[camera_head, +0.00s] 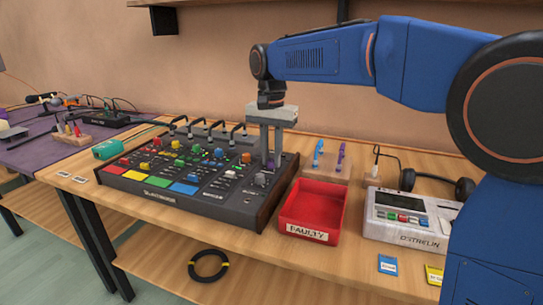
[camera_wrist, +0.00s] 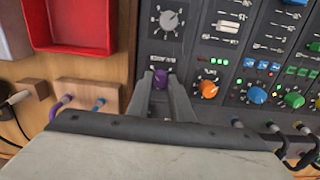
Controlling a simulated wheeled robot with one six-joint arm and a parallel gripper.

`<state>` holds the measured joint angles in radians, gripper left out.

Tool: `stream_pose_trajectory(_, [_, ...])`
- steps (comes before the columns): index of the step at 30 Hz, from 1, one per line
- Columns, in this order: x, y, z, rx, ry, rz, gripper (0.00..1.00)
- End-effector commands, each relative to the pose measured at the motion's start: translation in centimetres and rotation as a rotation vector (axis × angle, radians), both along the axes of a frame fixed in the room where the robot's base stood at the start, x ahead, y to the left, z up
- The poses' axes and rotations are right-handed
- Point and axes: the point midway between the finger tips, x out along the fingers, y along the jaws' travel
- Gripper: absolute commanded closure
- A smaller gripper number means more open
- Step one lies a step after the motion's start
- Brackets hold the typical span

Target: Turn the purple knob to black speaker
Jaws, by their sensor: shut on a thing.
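The purple knob (camera_wrist: 161,79) sits on the black mixer panel (camera_wrist: 150,48), between my fingertips in the wrist view. My gripper (camera_wrist: 160,84) is shut on it, one finger on each side. In the head view my gripper (camera_head: 271,164) reaches straight down to the right end of the mixer (camera_head: 225,205), and its fingers mostly hide the knob. The knob's pointer direction cannot be made out. No black speaker mark can be made out on the panel around it.
An orange knob (camera_wrist: 208,89) and a larger grey knob (camera_wrist: 169,20) are close by. Patch cables (camera_head: 213,129) arch along the mixer's back edge. The red bin (camera_head: 314,207) and a wooden block with blue and purple plugs (camera_head: 327,166) stand just right of the mixer.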

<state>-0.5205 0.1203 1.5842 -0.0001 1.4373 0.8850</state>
Motion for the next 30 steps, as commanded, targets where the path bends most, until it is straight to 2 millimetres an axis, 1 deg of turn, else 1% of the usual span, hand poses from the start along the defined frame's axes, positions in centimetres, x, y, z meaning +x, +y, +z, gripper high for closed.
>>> stream_pose_trajectory(4, [0.1, 0.0, 0.1, 0.002, -0.004, 0.0, 1.0])
stream_pose_trajectory(5, [0.1, 0.0, 0.1, 0.002, -0.004, 0.0, 0.73])
stream_pose_trajectory(6, [0.1, 0.0, 0.1, 0.002, -0.003, 0.0, 0.64])
stream_pose_trajectory(7, [0.1, 0.0, 0.1, 0.001, -0.003, 0.0, 0.62])
stream_pose_trajectory(15, [0.0, 0.0, 0.1, 0.001, -0.001, 0.001, 0.62])
stream_pose_trajectory(20, [0.0, 0.0, 1.0, 0.001, -0.001, 0.001, 0.62])
stream_pose_trajectory(23, [0.1, 0.0, 2.4, 0.002, -0.003, 0.001, 0.62])
stream_pose_trajectory(30, [0.1, 0.1, 7.1, 0.002, -0.004, 0.001, 0.62])
